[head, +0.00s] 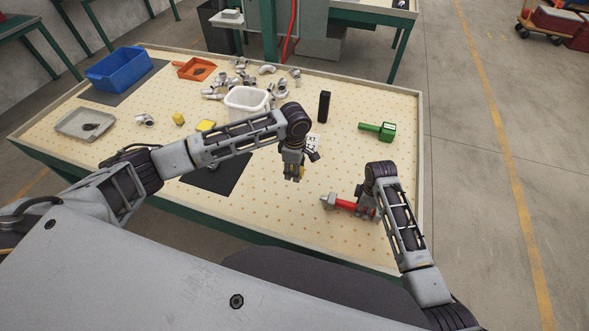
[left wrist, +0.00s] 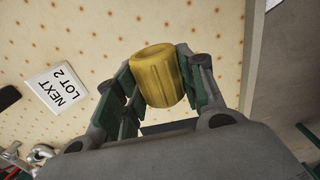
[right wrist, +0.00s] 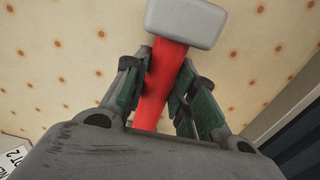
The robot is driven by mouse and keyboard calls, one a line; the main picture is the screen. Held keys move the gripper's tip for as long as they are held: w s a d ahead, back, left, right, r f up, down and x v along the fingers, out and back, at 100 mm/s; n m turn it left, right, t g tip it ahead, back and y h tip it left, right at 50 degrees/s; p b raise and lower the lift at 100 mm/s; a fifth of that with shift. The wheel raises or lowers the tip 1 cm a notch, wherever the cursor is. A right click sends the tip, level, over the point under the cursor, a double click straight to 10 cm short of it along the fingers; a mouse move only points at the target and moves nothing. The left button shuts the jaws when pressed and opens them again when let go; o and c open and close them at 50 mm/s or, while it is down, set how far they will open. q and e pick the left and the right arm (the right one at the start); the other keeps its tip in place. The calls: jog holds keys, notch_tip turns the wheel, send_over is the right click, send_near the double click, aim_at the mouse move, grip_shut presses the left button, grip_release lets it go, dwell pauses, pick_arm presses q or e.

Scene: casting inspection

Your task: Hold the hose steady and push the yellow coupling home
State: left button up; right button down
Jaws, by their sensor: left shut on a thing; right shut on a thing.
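My left gripper (head: 293,174) is shut on the yellow coupling (left wrist: 158,76), a ribbed cylinder between its fingers in the left wrist view. Only a sliver of yellow shows in the head view. My right gripper (head: 364,209) is shut on the red hose (head: 346,205), which also shows between the fingers in the right wrist view (right wrist: 161,82). A pale grey block-like end (right wrist: 186,22) caps the hose and points left in the head view (head: 328,201). The coupling is apart from the hose, up and left of its grey end. The hose's other end is hidden by my right gripper.
A "NEXT LOT 2" card (head: 313,142), a black block (head: 324,106) and a green part (head: 378,131) are behind the grippers. A white bin (head: 247,105), metal fittings (head: 240,78) and a blue crate (head: 120,70) are further back. The front middle of the pegboard table is clear.

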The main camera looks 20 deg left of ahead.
aim_at(295, 195)
dwell(0.5)
pick_arm(q)
jog(key=shift+s+d+f, duration=0.1)
jog(key=shift+s+f, duration=0.2)
jog(key=shift+s, duration=0.05)
jog(key=shift+n, duration=0.3)
jog(key=s+f, duration=0.1)
jog(key=f, duration=0.2)
jog(key=s+d+f, duration=0.1)
jog(key=f, duration=0.3)
jog(key=s+d+f, duration=0.1)
jog(key=f, duration=0.2)
jog(key=shift+s+d+f, duration=0.15)
jog(key=shift+s+f, duration=0.05)
jog(key=shift+s, duration=0.05)
jog(key=w+a+f, duration=0.2)
jog(key=w, duration=0.1)
jog(key=shift+w+a+f, duration=0.15)
jog(key=shift+w+a, duration=0.1)
jog(key=shift+a, duration=0.1)
jog(key=shift+w, duration=0.25)
jog(key=shift+w+d, duration=0.1)
jog(key=shift+d, duration=0.05)
